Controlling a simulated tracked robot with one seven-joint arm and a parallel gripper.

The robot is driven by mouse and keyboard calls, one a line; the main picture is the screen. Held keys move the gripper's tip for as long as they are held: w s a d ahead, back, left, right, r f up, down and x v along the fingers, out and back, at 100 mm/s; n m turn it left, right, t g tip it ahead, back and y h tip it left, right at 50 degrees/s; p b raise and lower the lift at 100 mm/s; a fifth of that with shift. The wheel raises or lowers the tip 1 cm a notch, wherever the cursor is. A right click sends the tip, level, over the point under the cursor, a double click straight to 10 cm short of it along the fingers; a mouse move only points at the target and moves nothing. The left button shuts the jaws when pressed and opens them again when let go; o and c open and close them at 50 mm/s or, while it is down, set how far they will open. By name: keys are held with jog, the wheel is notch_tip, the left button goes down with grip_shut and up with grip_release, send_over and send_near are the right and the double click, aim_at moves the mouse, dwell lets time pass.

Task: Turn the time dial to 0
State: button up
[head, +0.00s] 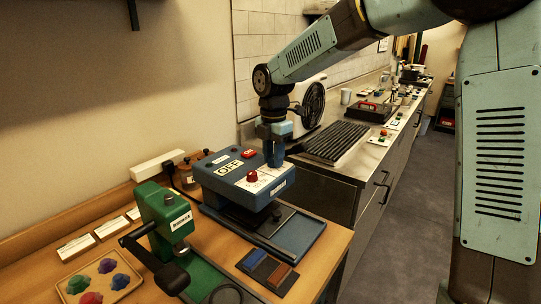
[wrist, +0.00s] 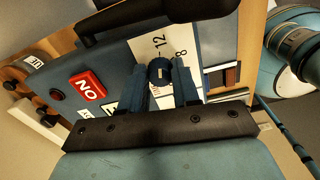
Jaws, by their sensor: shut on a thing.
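The scale plate (wrist: 143,50) beside the dial shows 12 and 8; other marks are covered. I cannot tell where the dial points. In the head view the fingers hide the dial.
A red ON switch (head: 248,153) and a red knob (head: 252,176) sit on the machine's top. A green press (head: 165,220) with a black lever stands at left. A tray of coloured pieces (head: 98,280) lies in front. A metal counter (head: 345,170) stands behind.

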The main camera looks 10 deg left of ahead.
jog(key=shift+a+r, duration=0.1)
jog(key=shift+a, duration=0.3)
grip_shut()
jog(key=shift+d, duration=0.2)
